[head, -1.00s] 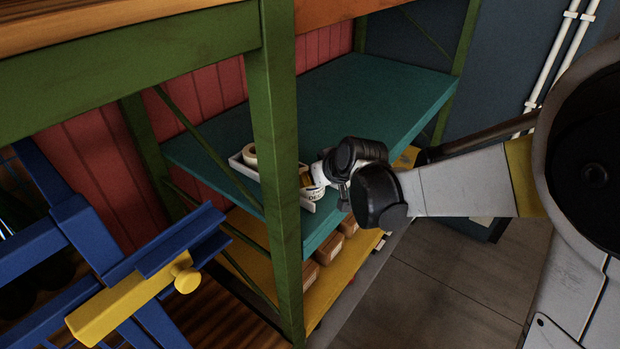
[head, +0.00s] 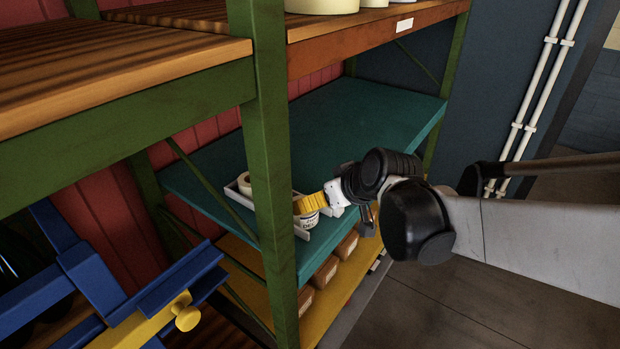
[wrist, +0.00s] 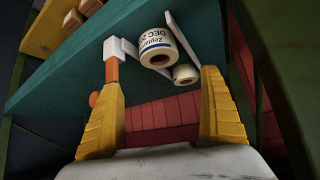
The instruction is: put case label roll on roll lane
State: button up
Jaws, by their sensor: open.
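In the wrist view the printed roll (wrist: 156,50) appears between the lane's white side rail (wrist: 183,38) and a white block at left. A second plain roll (wrist: 185,75) sits farther along the lane; it also shows in the head view (head: 244,183).
A green post (head: 268,170) stands left of my gripper and hides part of the lane. Brown boxes (head: 325,272) lie on the yellow shelf below. A wooden shelf is above. The teal shelf (head: 350,120) is clear behind the roll.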

jog(key=s+d+m+h, duration=0.2)
jog(key=s+d+m, duration=0.1)
jog(key=s+d, duration=0.4)
jog(key=s+d+m+h, duration=0.2)
jog(key=s+d, duration=0.5)
jog(key=s, duration=0.6)
jog(key=shift+s+d+m+g, duration=0.15)
jog(key=shift+s+m+g, duration=0.1)
jog(key=shift+m+g, duration=0.2)
